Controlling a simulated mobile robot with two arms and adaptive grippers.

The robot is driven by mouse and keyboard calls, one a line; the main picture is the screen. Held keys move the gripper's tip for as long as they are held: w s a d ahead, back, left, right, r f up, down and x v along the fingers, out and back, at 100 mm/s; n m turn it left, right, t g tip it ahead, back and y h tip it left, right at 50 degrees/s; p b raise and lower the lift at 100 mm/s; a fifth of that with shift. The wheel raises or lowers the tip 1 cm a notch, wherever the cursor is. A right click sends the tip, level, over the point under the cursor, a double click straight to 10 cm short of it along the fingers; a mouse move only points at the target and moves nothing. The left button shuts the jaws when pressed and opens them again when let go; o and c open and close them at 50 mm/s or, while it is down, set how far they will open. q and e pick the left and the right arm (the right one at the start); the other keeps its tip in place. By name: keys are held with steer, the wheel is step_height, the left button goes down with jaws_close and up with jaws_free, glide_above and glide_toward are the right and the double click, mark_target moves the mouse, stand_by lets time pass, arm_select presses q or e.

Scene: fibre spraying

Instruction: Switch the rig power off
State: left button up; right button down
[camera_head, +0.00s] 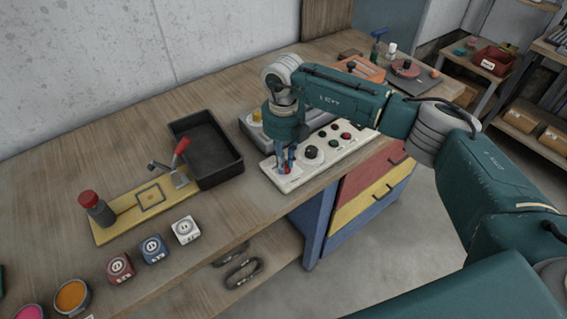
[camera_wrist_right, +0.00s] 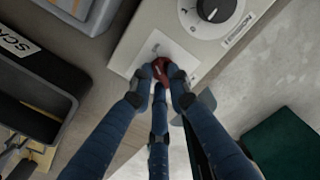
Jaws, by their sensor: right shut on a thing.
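The control panel (camera_head: 332,142) is a pale box near the front edge of the bench, with a black dial, a red button and a green button. Its left end carries a red knob, which shows in the right wrist view (camera_wrist_right: 160,72) on a white plate. My right gripper (camera_head: 286,168) points down over that left end. In the right wrist view its blue fingers (camera_wrist_right: 160,80) close around the red knob and partly hide it. The black dial (camera_wrist_right: 216,8) sits beside it on the panel. My left gripper is in neither view.
A black tray (camera_head: 222,170) stands left of the panel. A yellow board (camera_head: 112,232) holds a red-capped bottle. Red, blue and white blocks (camera_head: 152,248) stand along the front edge. An orange tool stand (camera_head: 362,70) lies behind my right arm.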

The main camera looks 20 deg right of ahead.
steer(key=n+b, duration=0.2)
steer(key=shift+f+n, duration=0.15)
steer(key=shift+n, duration=0.15)
steer(key=n+b, duration=0.3)
steer(key=shift+n, duration=0.3)
steer(key=n+b, duration=0.2)
steer(key=n, duration=0.1)
steer(key=shift+s+d+b, duration=0.1)
steer(key=shift+b, duration=0.2)
steer(key=shift+r+n+b, duration=0.25)
steer(key=shift+n+b, duration=0.45)
steer(key=shift+n, duration=0.8)
steer(key=c, duration=1.7)
jaws_free()
steer(key=shift+s, duration=0.1)
steer(key=shift+o, duration=0.2)
step_height(320, 180, up, 12)
